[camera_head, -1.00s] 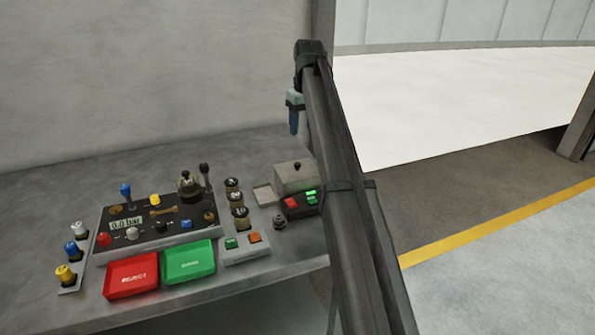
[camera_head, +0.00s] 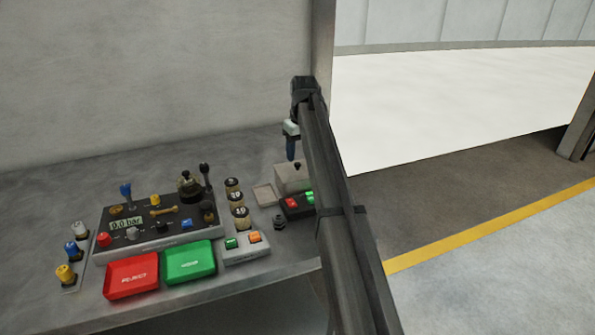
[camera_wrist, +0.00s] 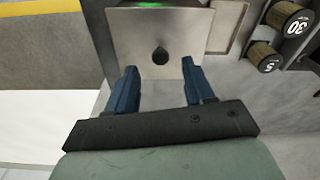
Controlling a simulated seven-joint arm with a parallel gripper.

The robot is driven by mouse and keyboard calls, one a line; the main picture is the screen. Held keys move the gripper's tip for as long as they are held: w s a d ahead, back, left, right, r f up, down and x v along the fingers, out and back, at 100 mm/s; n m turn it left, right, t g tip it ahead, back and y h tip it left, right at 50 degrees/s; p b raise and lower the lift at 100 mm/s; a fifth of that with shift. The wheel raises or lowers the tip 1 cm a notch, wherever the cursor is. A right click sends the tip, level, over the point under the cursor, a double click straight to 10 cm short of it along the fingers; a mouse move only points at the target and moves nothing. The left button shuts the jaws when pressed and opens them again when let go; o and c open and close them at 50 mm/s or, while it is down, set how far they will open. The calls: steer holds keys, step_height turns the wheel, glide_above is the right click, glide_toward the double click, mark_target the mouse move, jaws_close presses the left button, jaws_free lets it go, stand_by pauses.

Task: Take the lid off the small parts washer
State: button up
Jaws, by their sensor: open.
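The small parts washer (camera_head: 287,184) is a grey box at the right end of the bench. Its flat metal lid (camera_wrist: 137,28) fills the top of the wrist view, with a dark round knob (camera_wrist: 160,55) on it; the knob also shows in the head view (camera_head: 297,166). My gripper (camera_wrist: 157,80) is open and empty, its two blue fingers apart. It is above the washer, and in the wrist view the knob lies just ahead of the gap between the fingertips. My arm hides part of the washer's right side in the head view.
A black box with red and green buttons (camera_head: 298,205) stands in front of the washer. A shallow tray (camera_head: 266,194) adjoins its left side. Weights marked with numbers (camera_head: 238,205) and a black control panel (camera_head: 150,226) stand further left. Red (camera_head: 132,276) and green (camera_head: 189,262) trays lie at the front.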

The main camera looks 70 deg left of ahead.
mark_target(297, 163)
steer(key=f, duration=0.4)
steer(key=shift+s+a, duration=0.1)
steer(key=shift+a, duration=0.15)
steer(key=shift+c, duration=0.5)
jaws_close()
